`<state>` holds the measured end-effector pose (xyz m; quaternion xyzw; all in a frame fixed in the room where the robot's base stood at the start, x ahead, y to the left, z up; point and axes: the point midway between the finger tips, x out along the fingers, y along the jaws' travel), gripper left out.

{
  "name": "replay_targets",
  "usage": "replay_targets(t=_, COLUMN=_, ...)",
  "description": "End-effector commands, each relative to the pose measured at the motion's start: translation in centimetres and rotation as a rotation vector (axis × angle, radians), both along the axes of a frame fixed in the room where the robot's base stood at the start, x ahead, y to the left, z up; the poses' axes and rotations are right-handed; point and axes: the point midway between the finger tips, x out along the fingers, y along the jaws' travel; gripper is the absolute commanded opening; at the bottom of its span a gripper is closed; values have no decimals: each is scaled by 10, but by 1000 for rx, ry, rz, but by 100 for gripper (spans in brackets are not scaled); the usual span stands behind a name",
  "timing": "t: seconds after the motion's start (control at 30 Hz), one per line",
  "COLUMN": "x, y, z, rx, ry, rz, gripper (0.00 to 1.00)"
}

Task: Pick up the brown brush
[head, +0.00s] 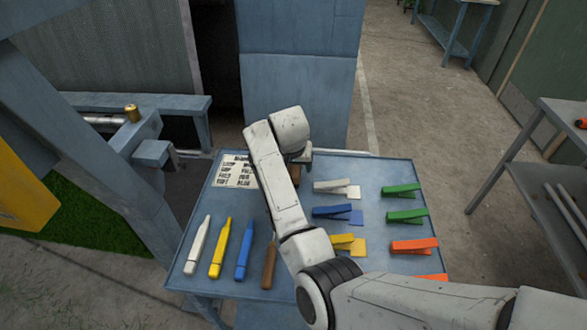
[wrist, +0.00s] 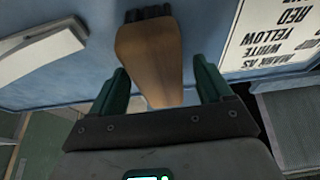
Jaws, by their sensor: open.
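The brown brush (wrist: 150,55) shows in the wrist view, with dark bristles at its top end. It lies on the blue table (wrist: 75,88), with its lower end between my gripper's two green fingers. My gripper (wrist: 161,82) is open, one finger on each side of the brush, with gaps beside it. I cannot tell whether the fingers are down at its height. In the head view the brush (head: 295,174) is mostly hidden behind my arm; only a brown patch shows. My gripper (head: 302,157) is largely hidden there too.
A printed sheet (head: 234,171) lies left of the brush. White, yellow, blue and brown sticks (head: 217,248) lie at the front left. White, blue, yellow, green and orange clips (head: 405,215) lie on the right. A grey post stands left, a shelf right.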

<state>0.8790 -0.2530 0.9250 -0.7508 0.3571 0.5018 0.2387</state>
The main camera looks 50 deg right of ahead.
Motion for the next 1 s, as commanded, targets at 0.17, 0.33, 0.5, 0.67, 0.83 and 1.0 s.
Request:
replay_targets(t=0.17, x=0, y=0, z=0, rx=0, ry=0, rz=0, gripper=69)
replay_targets(t=0.33, x=0, y=0, z=0, rx=0, ry=0, rz=0, gripper=53)
replay_targets(t=0.5, x=0, y=0, z=0, rx=0, ry=0, rz=0, gripper=37)
replay_targets(t=0.67, x=0, y=0, z=0, rx=-1, ry=-1, rz=0, gripper=27)
replay_targets(t=0.83, x=0, y=0, z=1, rx=-1, ry=-1, rz=0, gripper=27)
replay_targets(t=1.0, x=1, y=0, z=6, rx=0, ry=-3, rz=1, gripper=27)
